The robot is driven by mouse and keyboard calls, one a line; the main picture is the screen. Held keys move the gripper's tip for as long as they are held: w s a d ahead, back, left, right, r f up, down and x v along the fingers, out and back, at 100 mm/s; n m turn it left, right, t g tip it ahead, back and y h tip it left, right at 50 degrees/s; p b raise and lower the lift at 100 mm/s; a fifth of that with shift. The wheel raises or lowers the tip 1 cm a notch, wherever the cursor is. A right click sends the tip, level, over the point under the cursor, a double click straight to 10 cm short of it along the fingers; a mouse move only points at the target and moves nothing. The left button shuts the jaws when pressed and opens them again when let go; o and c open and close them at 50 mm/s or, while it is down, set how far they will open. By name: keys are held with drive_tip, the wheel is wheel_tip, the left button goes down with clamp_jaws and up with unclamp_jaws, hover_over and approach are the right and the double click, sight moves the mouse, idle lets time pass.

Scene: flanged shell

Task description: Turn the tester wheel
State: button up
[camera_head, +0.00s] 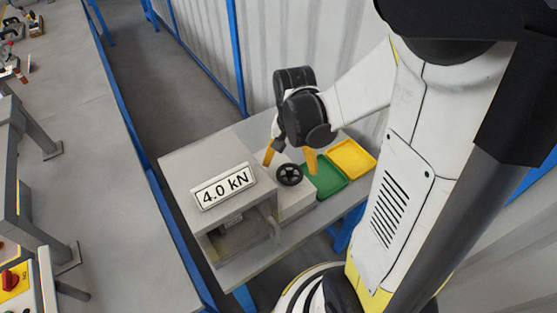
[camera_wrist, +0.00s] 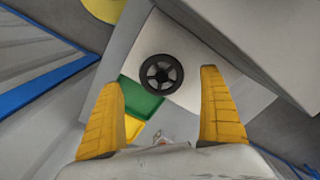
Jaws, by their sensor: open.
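The tester wheel (camera_head: 289,174) is a small black spoked handwheel on top of the pale block at the tester's right side. It also shows in the wrist view (camera_wrist: 161,74), seen from above, beyond the fingertips and between their lines. The tester (camera_head: 212,180) is a grey box with a sign reading "4.0 kN" and an open front bay below. My gripper (camera_head: 289,160) has yellow fingers spread wide above the wheel, one on each side. In the wrist view my gripper (camera_wrist: 162,90) is empty. The fingers appear apart from the wheel; their exact height is hard to tell.
A green tray (camera_head: 326,178) and a yellow tray (camera_head: 352,158) sit right of the wheel on the grey table (camera_head: 232,276). The tester's tall body stands close on the wheel's left. A corrugated wall (camera_head: 285,40) rises behind.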

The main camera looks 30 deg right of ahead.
sight(290, 176)
wheel_tip(290, 176, down, 5)
drive_tip(key=shift+w+r+b, duration=0.1)
drive_tip(key=shift+b, duration=0.65)
drive_tip(key=c, duration=1.2)
